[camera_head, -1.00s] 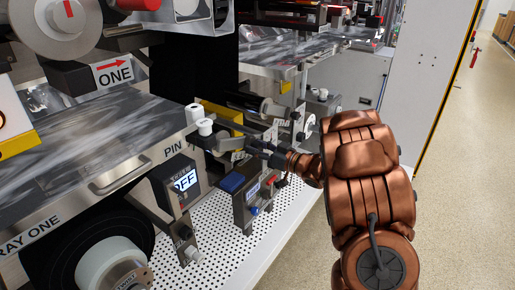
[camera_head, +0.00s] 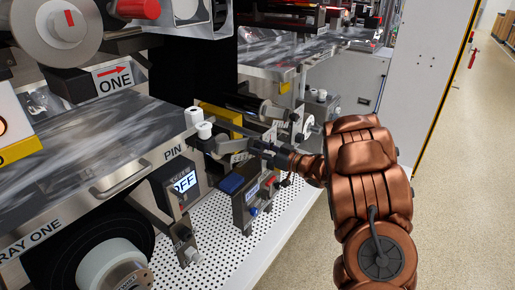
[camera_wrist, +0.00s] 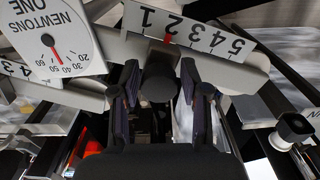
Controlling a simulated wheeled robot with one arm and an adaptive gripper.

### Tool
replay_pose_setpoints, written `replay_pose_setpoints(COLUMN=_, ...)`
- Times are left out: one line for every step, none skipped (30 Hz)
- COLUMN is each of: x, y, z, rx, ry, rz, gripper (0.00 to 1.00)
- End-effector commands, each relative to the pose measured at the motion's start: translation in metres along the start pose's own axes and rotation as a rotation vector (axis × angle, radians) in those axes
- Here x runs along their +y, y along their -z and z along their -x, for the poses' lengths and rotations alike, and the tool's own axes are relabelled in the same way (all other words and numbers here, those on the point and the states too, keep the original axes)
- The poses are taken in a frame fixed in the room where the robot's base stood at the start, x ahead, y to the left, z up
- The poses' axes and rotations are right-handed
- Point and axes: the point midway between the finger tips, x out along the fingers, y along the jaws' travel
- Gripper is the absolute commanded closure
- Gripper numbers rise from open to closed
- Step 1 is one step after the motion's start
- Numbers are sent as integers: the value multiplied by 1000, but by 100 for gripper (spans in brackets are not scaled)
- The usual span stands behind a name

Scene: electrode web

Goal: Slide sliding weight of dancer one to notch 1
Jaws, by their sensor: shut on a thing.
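The sliding weight (camera_wrist: 158,84), a dark round knob, sits on the grey arm of dancer one (camera_wrist: 243,77). My gripper (camera_wrist: 160,90) has a finger on each side of the knob and is shut on it. A white scale plate (camera_wrist: 204,38) numbered 1 to 5 lies along the arm, and the red pointer (camera_wrist: 167,38) stands at about 2. In the head view my gripper (camera_head: 258,147) reaches in from the right to the dancer arm; the weight is hidden there behind the fingers.
A white dial marked NEWTONS ONE (camera_wrist: 52,42) is close to the left of my gripper. A control box with a blue top (camera_head: 235,184) stands below it, and a display box (camera_head: 181,184) to the left. The aisle floor (camera_head: 460,200) is clear.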

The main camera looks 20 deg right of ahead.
Motion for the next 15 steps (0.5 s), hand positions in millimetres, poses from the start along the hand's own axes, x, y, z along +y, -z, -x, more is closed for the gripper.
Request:
replay_pose_setpoints(x=6, y=2, z=0, rx=3, ry=-2, rz=4, gripper=100)
replay_pose_setpoints(x=9, y=1, z=0, rx=4, ry=-3, rz=4, gripper=100)
replay_pose_setpoints(x=14, y=0, z=0, rx=4, ry=-3, rz=5, gripper=100)
replay_pose_setpoints(x=17, y=-1, z=0, rx=4, ry=-3, rz=5, gripper=100)
replay_pose_setpoints(x=20, y=-2, z=0, rx=4, ry=-2, rz=5, gripper=100)
replay_pose_setpoints(x=23, y=-4, z=0, rx=4, ry=-2, rz=5, gripper=100)
replay_pose_setpoints(x=25, y=-4, z=0, rx=4, ry=-3, rz=5, gripper=100)
replay_pose_setpoints(x=27, y=-5, z=0, rx=4, ry=-3, rz=5, gripper=100)
replay_pose_setpoints(x=29, y=-6, z=0, rx=4, ry=-3, rz=5, gripper=100)
replay_pose_setpoints(x=30, y=-6, z=0, rx=4, ry=-4, rz=5, gripper=100)
replay_pose_setpoints(x=31, y=-7, z=0, rx=5, ry=-4, rz=6, gripper=100)
replay_pose_setpoints(x=31, y=-7, z=1, rx=4, ry=-5, rz=6, gripper=100)
replay_pose_setpoints(x=32, y=-7, z=1, rx=4, ry=-6, rz=6, gripper=100)
replay_pose_setpoints(x=32, y=-7, z=1, rx=4, ry=-6, rz=6, gripper=100)
replay_pose_setpoints(x=32, y=-7, z=1, rx=4, ry=-7, rz=6, gripper=100)
